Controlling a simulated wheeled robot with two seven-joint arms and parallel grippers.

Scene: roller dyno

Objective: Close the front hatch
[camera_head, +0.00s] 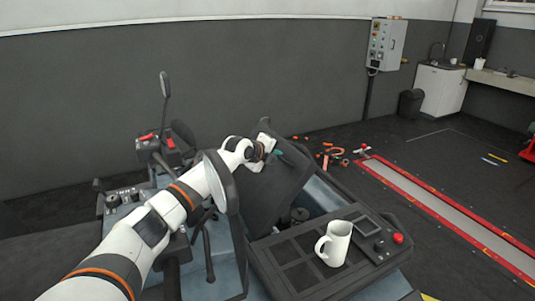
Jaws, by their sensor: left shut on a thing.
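The front hatch (268,192) is a dark panel on the machine in front of me. It stands tilted up, with an open bay beside its lower right edge. My left arm reaches in from the lower left, and my left gripper (268,150) is at the upper part of the hatch, shut on it near the top edge. The fingertips are small and partly hidden, so the exact grip is hard to make out. My right gripper is not in view.
A white mug (335,243) stands on the dark console (300,262) at the lower right, near a red button (398,238). Orange tools (333,152) lie on the floor behind. A red-edged floor strip (450,212) runs at the right.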

